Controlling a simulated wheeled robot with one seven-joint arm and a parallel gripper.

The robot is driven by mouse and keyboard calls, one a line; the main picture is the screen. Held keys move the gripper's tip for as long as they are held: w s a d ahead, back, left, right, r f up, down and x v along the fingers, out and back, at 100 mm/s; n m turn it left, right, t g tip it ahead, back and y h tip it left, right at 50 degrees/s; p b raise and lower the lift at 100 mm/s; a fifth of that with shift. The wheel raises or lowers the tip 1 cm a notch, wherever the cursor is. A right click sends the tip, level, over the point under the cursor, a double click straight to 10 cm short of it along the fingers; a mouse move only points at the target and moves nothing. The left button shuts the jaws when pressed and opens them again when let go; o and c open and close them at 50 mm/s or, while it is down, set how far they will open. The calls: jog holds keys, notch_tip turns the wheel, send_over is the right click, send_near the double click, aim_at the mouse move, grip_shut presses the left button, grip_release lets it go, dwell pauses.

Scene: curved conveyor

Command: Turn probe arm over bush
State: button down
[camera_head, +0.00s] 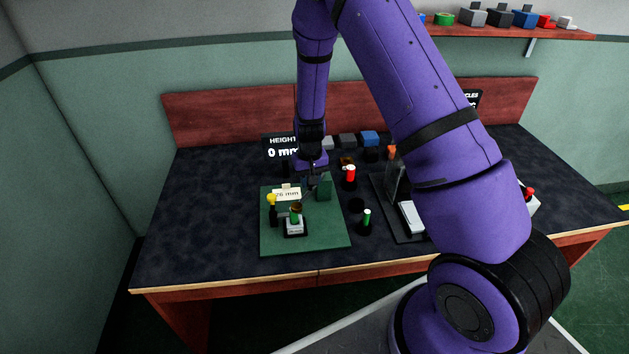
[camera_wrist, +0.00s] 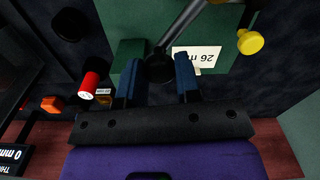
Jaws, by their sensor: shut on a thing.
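My gripper (camera_head: 313,180) is over the green base plate (camera_head: 335,235), at its back edge. In the wrist view its two blue fingers (camera_wrist: 158,72) are on either side of a dark round knob (camera_wrist: 160,68). A grey metal rod, which looks like the probe arm (camera_wrist: 182,22), runs from the knob up out of the frame. A small green piece with a brown top, perhaps the bush (camera_head: 296,214), stands on a grey block near the plate's front. The rod's far end is hard to make out in the head view.
A "26 mm" card (camera_head: 288,194) and a yellow knob (camera_head: 271,199) are left of my gripper. A green block (camera_head: 324,187) stands close on its right. A red cylinder (camera_head: 350,174) and a green-topped peg (camera_head: 366,219) are farther right. The left tabletop is clear.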

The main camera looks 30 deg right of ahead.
jog(key=shift+w+a+m, duration=0.15)
jog(key=shift+w+m, duration=0.05)
jog(key=shift+m, duration=0.1)
jog(key=c, duration=0.8)
grip_release()
notch_tip(320, 180, up, 11)
dwell(0.4)
